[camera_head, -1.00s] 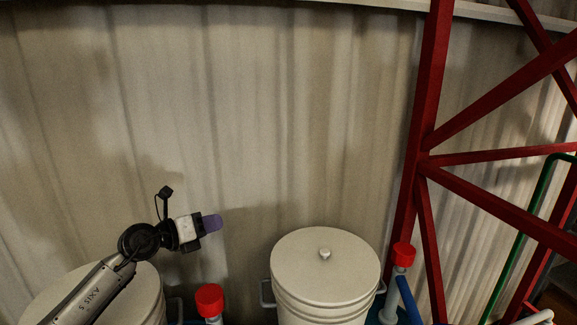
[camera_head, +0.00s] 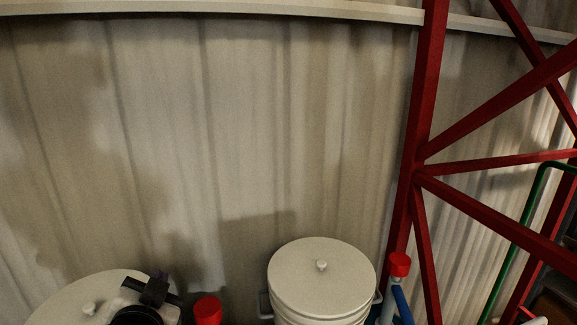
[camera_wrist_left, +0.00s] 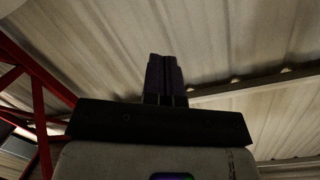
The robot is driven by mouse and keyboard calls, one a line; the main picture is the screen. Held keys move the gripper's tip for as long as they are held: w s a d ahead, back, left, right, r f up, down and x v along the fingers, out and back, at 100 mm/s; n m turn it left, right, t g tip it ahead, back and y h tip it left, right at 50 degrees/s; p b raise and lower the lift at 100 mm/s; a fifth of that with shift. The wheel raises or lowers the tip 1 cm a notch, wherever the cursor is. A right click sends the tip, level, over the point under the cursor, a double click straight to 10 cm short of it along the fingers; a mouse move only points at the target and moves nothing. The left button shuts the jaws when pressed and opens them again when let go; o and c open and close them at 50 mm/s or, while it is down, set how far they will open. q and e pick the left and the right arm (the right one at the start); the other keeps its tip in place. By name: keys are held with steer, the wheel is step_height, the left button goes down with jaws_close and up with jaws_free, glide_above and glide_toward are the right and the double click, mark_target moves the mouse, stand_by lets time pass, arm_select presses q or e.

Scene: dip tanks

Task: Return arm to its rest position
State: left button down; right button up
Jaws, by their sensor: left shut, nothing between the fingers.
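My left gripper (camera_head: 158,278) is low at the left of the head view, in front of the left white lidded tank (camera_head: 58,300). My right gripper is in neither view.
A second white lidded tank (camera_head: 322,275) stands at the bottom centre. Red-capped pipes (camera_head: 207,310) stand beside the tanks. A red steel frame (camera_head: 425,110) rises at the right. A corrugated wall (camera_head: 250,130) fills the back. The space above the tanks is clear.

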arm_select(q)
steer(key=s+d+f+n+g+h+p, duration=0.2)
steer(key=s+f+g+p, duration=0.7)
steer(key=s+f, duration=2.55)
step_height(320, 180, down, 72)
steer(key=a+g+h+b, duration=0.1)
steer(key=g+b, duration=0.2)
steer(key=b, duration=7.3)
steer(key=shift+s+f, duration=0.2)
steer(key=c, duration=1.8)
jaws_free()
